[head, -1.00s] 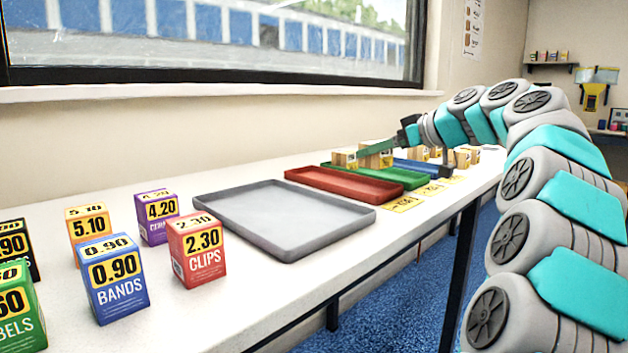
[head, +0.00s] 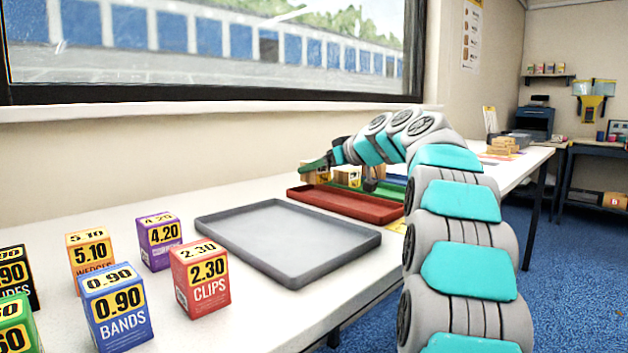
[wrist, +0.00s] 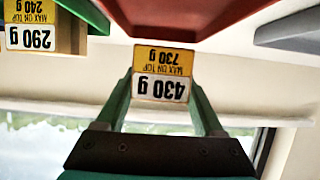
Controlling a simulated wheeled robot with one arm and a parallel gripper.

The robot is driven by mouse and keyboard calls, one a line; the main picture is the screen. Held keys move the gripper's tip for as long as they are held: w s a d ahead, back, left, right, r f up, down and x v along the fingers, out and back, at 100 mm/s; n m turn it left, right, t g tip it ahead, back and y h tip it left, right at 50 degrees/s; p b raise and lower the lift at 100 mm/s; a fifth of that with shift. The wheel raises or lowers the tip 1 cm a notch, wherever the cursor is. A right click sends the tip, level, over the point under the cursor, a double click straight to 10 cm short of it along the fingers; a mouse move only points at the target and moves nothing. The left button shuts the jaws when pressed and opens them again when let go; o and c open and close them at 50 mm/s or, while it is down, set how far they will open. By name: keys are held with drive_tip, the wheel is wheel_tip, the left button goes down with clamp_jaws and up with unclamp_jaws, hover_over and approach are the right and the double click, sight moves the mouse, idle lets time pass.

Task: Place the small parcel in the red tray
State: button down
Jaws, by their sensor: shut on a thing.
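My gripper (head: 316,163) is shut on the small parcel (head: 318,176), a brown carton. In the wrist view its label (wrist: 161,87) reads 430 g, max on top 730 g, and shows upside down, like the whole view. The green fingers are on both sides of it; most of its body is hidden. The red tray (head: 350,204) is on the table; the parcel is at its far left end in the head view. The tray also shows at the top of the wrist view (wrist: 180,14). I cannot tell the gap between parcel and tray.
An empty grey tray (head: 235,262) lies left of the red one. A green tray (head: 394,190) lies behind, with a 290 g parcel (wrist: 40,35) at it. Several priced cartons, including red CLIPS (head: 203,280), stand at the front left. The wall is close behind.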

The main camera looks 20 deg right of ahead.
sight(315, 179)
drive_tip(key=shift+w+a, duration=0.25)
drive_tip(key=shift+w, duration=0.1)
drive_tip(key=shift+f, duration=1.7)
drive_tip(key=shift+f+b, duration=0.25)
drive_tip(key=shift+b, duration=0.15)
unclamp_jaws()
drive_tip(key=shift+s+r, duration=0.25)
drive_tip(key=shift+r, duration=0.05)
drive_tip(key=v, duration=1.1)
drive_tip(key=shift+s+d+r, duration=0.1)
drive_tip(key=shift+s+d, duration=0.1)
drive_tip(key=shift+s, duration=0.05)
